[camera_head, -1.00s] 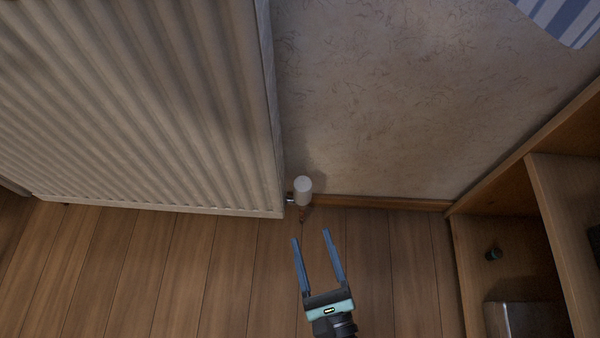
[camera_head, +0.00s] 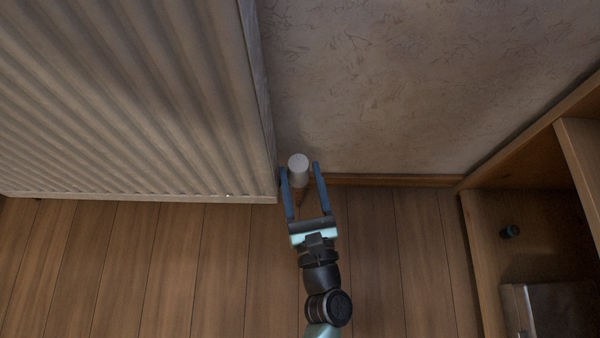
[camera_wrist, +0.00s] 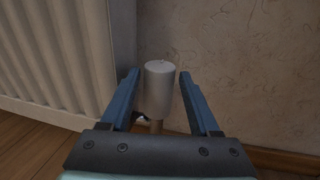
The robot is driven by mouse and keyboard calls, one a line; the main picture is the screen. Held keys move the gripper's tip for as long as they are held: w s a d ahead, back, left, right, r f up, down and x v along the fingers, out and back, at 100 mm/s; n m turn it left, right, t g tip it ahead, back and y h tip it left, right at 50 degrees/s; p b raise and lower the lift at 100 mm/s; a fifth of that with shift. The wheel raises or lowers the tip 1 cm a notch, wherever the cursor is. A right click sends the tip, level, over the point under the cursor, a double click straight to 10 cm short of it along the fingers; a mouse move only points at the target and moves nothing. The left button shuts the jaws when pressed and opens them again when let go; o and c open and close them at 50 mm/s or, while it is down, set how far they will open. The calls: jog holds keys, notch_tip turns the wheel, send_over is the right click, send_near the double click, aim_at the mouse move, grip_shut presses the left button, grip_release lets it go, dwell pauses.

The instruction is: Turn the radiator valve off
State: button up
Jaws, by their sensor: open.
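The radiator valve has a white, roughly cylindrical knob (camera_head: 299,170) at the lower right corner of the white ribbed radiator (camera_head: 130,100). In the wrist view the knob (camera_wrist: 160,88) stands upright on a copper-coloured pipe. My gripper (camera_head: 301,170) is open, with one blue finger on each side of the knob. The wrist view shows the fingertips (camera_wrist: 158,74) flanking the knob, with a visible gap on both sides. Part of the valve's lower body is hidden behind my gripper.
A textured wall (camera_head: 400,90) with a wooden skirting board (camera_head: 400,181) lies behind the valve. A wooden shelf unit (camera_head: 480,235) stands at the right, holding a metallic box (camera_head: 555,310) and a small dark object (camera_head: 510,231). The wooden floor (camera_head: 150,265) is clear.

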jog(key=shift+w+a, duration=0.15)
jog(key=shift+w, duration=0.45)
grip_shut()
